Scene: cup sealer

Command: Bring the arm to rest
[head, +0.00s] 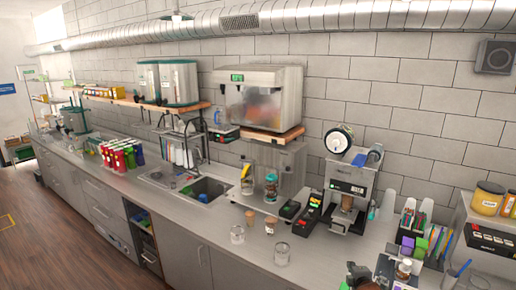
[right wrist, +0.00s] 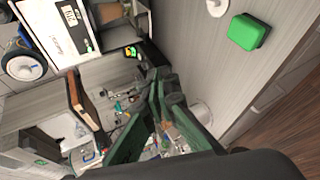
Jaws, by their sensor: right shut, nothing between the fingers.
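My right gripper (head: 357,271) is low at the bottom edge of the head view, dark and partly cut off, in front of the counter. In the right wrist view its dark green fingers (right wrist: 160,78) come together and are shut, with nothing seen held between them. The cup sealer (head: 345,190) stands upright on the counter against the tiled wall, with a film roll (head: 338,140) at its top. A machine with a black-rimmed white roll also shows in the right wrist view (right wrist: 72,28). My left gripper is not in view.
Clear cups (head: 282,254) stand near the counter's front edge. A sink (head: 205,190) lies farther left. Card terminals (head: 308,215) sit before the sealer, and a holder with coloured items (head: 413,230) is to its right. A green block (right wrist: 248,32) shows in the wrist view.

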